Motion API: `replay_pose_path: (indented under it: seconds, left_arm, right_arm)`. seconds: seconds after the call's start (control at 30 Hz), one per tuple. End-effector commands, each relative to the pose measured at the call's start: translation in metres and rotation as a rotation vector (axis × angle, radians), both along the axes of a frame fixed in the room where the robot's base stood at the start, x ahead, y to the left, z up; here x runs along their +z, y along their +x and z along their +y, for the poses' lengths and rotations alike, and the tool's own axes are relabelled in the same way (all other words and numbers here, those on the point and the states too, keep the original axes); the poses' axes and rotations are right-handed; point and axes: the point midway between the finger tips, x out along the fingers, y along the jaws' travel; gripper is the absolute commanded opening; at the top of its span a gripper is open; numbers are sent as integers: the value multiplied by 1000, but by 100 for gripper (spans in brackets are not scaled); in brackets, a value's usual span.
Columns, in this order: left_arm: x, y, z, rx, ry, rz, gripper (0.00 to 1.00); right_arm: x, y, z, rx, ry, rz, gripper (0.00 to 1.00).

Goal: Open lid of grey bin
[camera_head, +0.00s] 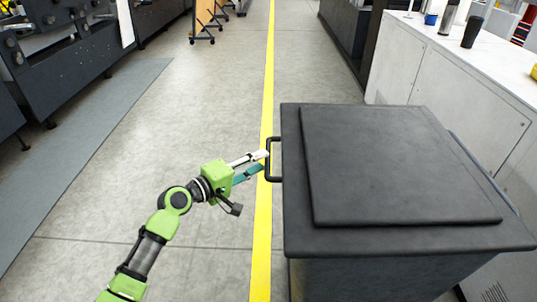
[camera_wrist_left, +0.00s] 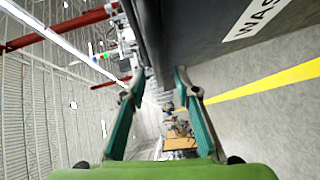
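The grey bin (camera_head: 340,275) stands at the right in the head view, with its dark flat lid (camera_head: 395,165) down. A dark bracket-shaped handle (camera_head: 269,145) sticks out from the lid's left edge. My left gripper (camera_head: 264,160) is at this handle, its fingers apart. In the left wrist view the teal fingers of my left gripper (camera_wrist_left: 158,76) are spread, and no held thing can be made out between them. Whether they touch the handle cannot be told. The bin's dark side (camera_wrist_left: 205,30) with part of a white label (camera_wrist_left: 258,18) shows there. My right gripper is not in view.
A yellow floor line (camera_head: 262,220) runs alongside the bin. A white cabinet (camera_head: 465,85) stands close behind and right of it, with a dark cup (camera_head: 472,32) on top. Dark machinery (camera_head: 75,45) stands far left. The floor left of the bin is clear.

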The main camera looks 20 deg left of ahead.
Motion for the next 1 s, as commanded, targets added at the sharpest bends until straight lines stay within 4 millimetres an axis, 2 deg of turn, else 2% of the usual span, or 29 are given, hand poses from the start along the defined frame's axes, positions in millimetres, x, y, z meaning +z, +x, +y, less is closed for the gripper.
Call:
replay_pose_path:
  seconds: [0.1, 0.3, 0.67, 0.77, 0.8, 1.0]
  left_arm:
    - [-2, 19, -11, -1, -2, 1, 29]
    - [-6, 37, -19, 1, 0, 0, 29]
    - [-7, 41, -21, 1, 2, 0, 29]
    - [-7, 41, -21, 1, 2, 0, 3]
    - [-7, 41, -21, 1, 2, 0, 0]
    - [-6, 41, -20, 1, 3, 1, 0]
  right_arm:
    - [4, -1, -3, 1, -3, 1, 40]
    - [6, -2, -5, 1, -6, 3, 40]
    - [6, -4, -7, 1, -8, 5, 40]
    - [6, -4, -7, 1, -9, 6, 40]
    - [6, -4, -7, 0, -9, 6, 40]
    - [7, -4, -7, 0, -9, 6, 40]
